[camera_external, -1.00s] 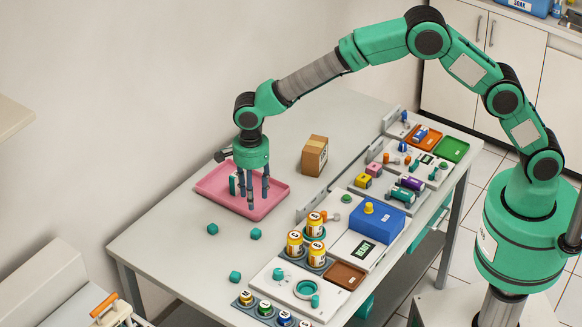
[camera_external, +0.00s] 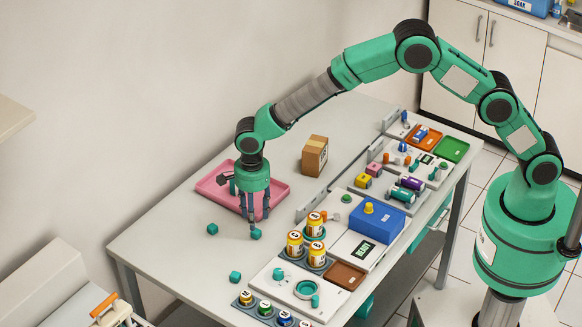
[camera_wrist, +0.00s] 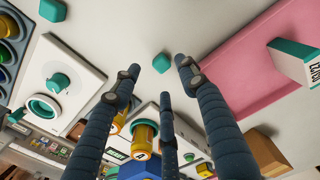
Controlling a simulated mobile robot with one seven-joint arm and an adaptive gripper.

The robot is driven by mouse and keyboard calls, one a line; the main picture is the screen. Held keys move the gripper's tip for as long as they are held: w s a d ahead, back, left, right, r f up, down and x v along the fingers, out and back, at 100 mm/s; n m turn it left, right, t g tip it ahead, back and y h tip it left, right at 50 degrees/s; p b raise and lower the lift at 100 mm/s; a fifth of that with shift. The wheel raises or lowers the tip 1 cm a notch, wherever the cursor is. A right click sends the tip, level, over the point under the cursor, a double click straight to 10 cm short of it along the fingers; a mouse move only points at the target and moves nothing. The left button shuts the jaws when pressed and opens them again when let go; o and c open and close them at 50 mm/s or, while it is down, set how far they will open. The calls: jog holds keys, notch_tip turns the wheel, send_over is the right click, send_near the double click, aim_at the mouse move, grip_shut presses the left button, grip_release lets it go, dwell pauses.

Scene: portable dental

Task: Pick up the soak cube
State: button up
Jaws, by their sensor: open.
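Small teal cubes lie loose on the grey table; I cannot tell by label which is the soak cube. One teal cube (camera_external: 256,235) is right under my gripper (camera_external: 254,218), by its fingertips. In the wrist view this cube (camera_wrist: 162,62) shows just beyond and between the spread fingertips of my gripper (camera_wrist: 157,76), with no finger seen closed on it. My gripper is open, empty and pointing down. A second cube (camera_external: 212,229) lies to the left, and a third (camera_external: 235,277) lies nearer the table's front edge.
A pink tray (camera_external: 278,195) holding a white-and-teal box (camera_wrist: 295,62) is just behind my gripper. A cardboard box (camera_external: 314,156) stands farther back. Yellow jars (camera_external: 295,243), a white panel (camera_external: 270,287) and a blue box (camera_external: 377,222) stand to the right.

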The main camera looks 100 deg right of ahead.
aim_at(256, 234)
jog(key=shift+f, duration=0.3)
jog(key=shift+f, duration=0.1)
jog(key=shift+f+b, duration=0.85)
jog(key=shift+f, duration=1.65)
jog(key=c, duration=0.8)
